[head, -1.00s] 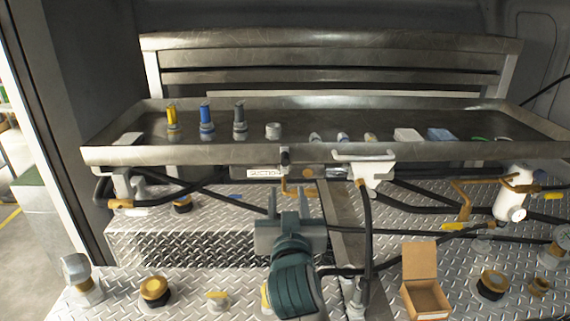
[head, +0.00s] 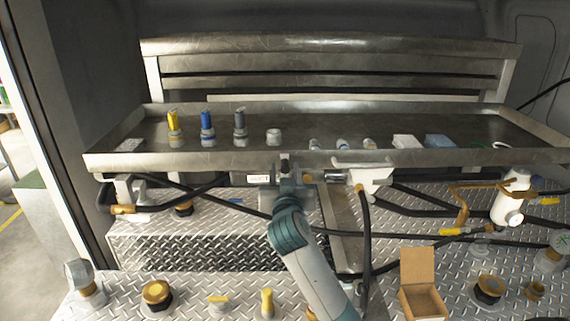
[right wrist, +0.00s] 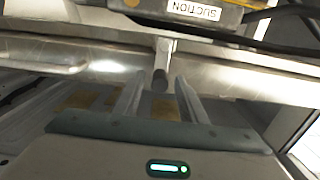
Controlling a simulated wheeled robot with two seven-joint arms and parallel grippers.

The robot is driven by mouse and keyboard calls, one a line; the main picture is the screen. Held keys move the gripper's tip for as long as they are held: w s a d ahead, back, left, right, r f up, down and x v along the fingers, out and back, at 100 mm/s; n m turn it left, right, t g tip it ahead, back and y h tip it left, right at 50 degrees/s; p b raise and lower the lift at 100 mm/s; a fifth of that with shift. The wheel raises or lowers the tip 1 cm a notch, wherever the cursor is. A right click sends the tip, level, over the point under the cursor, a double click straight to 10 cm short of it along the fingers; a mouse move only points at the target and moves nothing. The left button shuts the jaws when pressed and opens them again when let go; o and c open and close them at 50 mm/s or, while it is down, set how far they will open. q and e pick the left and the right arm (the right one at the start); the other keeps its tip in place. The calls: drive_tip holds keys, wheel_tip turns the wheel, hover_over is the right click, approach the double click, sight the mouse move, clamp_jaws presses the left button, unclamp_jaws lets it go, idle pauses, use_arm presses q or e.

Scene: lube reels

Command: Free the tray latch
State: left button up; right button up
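The long metal tray (head: 200,160) spans the picture in the head view. Its latch (head: 284,161), a small grey bracket with a round-ended pin, sits at the middle of the front wall. In the right wrist view the latch (right wrist: 161,70) hangs just past my fingertips. My right gripper (head: 285,186) is at the tray's front, just below the latch. In the right wrist view the right gripper (right wrist: 160,92) is open, with one finger on each side of the pin's line; I cannot tell whether they touch it. My left gripper is not in view.
Yellow (head: 174,128), blue (head: 207,128) and grey (head: 239,128) nozzles stand in the tray. Black hoses (head: 365,230) and a white fitting (head: 370,180) lie close right. An open cardboard box (head: 420,285) stands on the diamond plate.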

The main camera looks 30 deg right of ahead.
drive_tip(key=shift+w+d, duration=0.4)
drive_tip(key=shift+w, duration=0.2)
clamp_jaws()
